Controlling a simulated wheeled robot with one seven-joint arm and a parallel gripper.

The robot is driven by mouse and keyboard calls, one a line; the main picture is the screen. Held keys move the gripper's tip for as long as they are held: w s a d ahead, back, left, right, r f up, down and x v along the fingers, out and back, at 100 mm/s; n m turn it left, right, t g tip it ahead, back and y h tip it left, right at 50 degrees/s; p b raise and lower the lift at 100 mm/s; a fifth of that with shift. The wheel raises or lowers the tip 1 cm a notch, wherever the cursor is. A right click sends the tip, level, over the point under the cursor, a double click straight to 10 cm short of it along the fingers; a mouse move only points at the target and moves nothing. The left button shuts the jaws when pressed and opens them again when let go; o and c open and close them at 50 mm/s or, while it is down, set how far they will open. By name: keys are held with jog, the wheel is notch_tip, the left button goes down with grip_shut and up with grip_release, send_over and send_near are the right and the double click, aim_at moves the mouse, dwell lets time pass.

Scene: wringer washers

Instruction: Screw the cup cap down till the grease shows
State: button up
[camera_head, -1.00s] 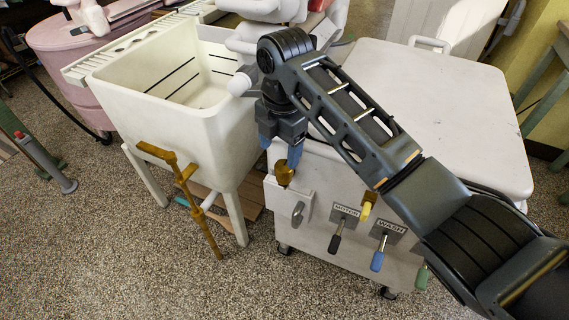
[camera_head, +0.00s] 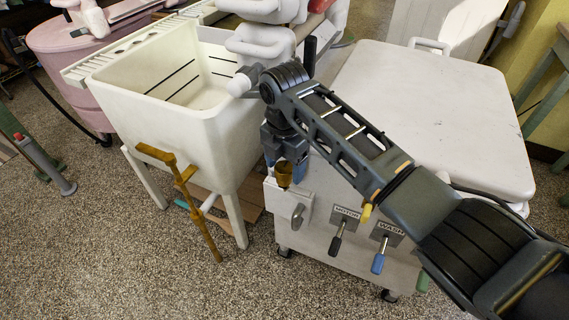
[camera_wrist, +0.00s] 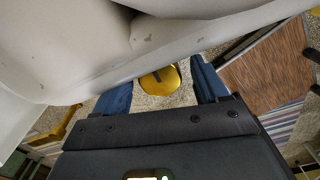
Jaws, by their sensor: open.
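The brass cup cap (camera_head: 284,176) stands on the front left corner of the white washer (camera_head: 352,245), above a small white box. In the wrist view the cap (camera_wrist: 160,80) is a round yellow disc with a dark slot-like mark. My gripper (camera_head: 285,168) is over the cap with its blue fingers apart. In the wrist view one finger of my gripper (camera_wrist: 161,86) is on each side of the cap, with a gap showing on both sides. I cannot make out any grease.
A white box with a grey lever (camera_head: 297,213) is just below the cap. Black, blue, yellow and green handles line the washer front.

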jog(key=c, duration=1.1)
jog(key=shift+o, duration=0.2)
jog(key=shift+r+p, duration=0.1)
jog(key=shift+p, duration=0.2)
jog(key=m+p, duration=0.2)
jog(key=m, duration=0.1)
jog(key=shift+s+r+m+p, duration=0.1)
jog(key=shift+m+p, duration=0.2)
jog(key=shift+m, duration=0.1)
jog(key=m+p, duration=0.3)
jog(key=m, duration=0.2)
jog(key=shift+m, duration=0.3)
jog(key=m+p, duration=0.2)
jog(key=m, duration=0.3)
jog(key=shift+m+p, duration=0.5)
jog(key=shift+m, duration=1.6)
